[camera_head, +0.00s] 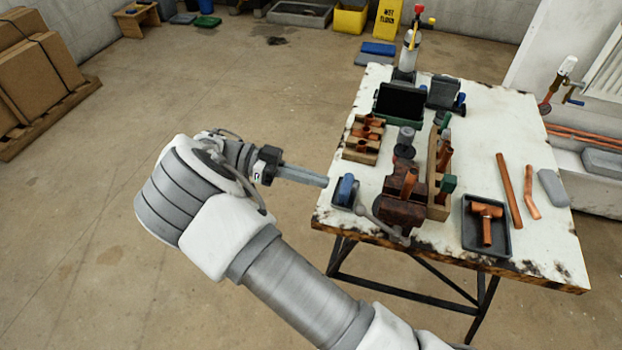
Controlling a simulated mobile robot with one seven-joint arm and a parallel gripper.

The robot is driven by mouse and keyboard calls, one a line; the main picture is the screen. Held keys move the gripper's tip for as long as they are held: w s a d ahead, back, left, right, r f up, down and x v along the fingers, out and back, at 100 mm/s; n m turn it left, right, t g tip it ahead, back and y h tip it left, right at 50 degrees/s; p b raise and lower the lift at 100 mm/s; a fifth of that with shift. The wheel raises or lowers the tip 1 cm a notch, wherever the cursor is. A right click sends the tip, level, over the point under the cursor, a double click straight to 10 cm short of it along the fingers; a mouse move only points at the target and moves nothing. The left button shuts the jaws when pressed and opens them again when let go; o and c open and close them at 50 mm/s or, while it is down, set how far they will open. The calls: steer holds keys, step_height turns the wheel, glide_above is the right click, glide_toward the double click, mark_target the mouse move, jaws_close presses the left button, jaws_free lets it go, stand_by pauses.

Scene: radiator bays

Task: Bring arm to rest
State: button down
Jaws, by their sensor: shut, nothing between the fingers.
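My arm reaches up from the bottom right of the head camera view and bends at a large joint left of the table. My gripper (322,181) points right, with its fingers together and nothing held. Its fingertips show near the left front edge of the white worktable (540,215), beside a small tray with a blue item (346,188). I cannot tell whether the tips are over the tabletop or how high they are.
A vise (402,212), a wooden tool caddy (440,200), a black tray with a copper tee (487,222), copper pipes (509,190) and a blowtorch (410,50) crowd the table. Boxes on a pallet (35,75) stand far left.

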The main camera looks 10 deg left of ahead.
steer(key=shift+a, duration=0.4)
steer(key=d+r+n+g+y, duration=0.25)
steer(key=d+r+y, duration=0.25)
steer(key=d, duration=0.3)
steer(key=d+r+n+g+y, duration=0.1)
steer(key=d+r+n+y, duration=0.35)
steer(key=d, duration=0.25)
steer(key=s+d+r+n+t+y, duration=0.3)
steer(key=s+d+r+n+t, duration=0.1)
steer(key=s, duration=0.3)
steer(key=s+d+r+n+t+y, duration=0.3)
steer(key=s+d+r+n+t, duration=0.1)
steer(key=s, duration=0.3)
steer(key=shift+s+d+r+n+t+y, duration=0.25)
steer(key=shift+s+d+n+t+y, duration=0.1)
steer(key=shift+d+n+t, duration=0.35)
